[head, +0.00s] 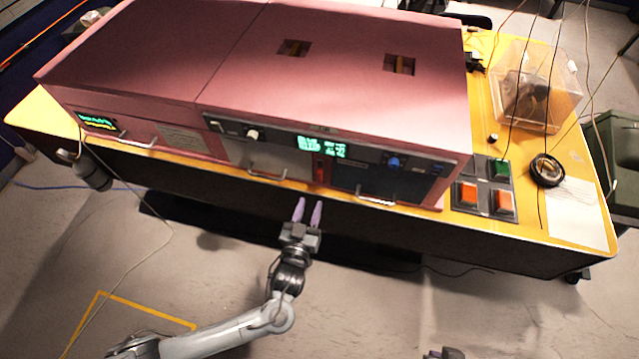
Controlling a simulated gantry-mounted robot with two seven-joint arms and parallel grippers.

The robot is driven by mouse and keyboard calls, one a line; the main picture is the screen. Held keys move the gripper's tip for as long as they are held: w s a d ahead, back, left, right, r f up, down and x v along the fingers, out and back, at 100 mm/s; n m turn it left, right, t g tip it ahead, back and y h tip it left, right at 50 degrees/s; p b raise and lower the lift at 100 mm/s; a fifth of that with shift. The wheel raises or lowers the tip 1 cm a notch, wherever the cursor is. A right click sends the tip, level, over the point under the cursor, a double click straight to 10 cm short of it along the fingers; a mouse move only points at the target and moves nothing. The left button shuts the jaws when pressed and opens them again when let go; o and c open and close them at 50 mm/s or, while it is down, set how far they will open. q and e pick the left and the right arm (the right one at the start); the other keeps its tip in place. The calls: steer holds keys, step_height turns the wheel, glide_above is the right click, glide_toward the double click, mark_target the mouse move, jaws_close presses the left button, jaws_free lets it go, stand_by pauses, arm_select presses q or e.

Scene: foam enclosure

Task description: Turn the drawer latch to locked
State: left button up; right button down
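The pink cabinet (330,75) stands on the yellow table, with drawer handles along its front. A small red upright piece (319,172) sits on the front between the middle handle (267,175) and the dark right-hand panel with its own handle (376,201). It may be the drawer latch, but it is too small to tell its setting. My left gripper (308,207) is in front of and below the cabinet front, apart from it. Its two pinkish fingers are parted with nothing between them. Only a bit of my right gripper (443,353) shows at the bottom edge.
A white knob (252,134), a green display (320,146) and a blue knob (393,162) sit on the upper front. To the right are lit push buttons (502,168), a black tape roll (547,171) and a clear box (536,85). Floor before the table is mostly free.

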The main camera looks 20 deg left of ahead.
mark_target(319, 176)
arm_select(q)
steer(key=w, duration=0.6)
steer(key=w+a, duration=0.1)
steer(key=w, duration=0.2)
steer(key=shift+w, duration=0.15)
steer(key=shift+c, duration=0.4)
jaws_close()
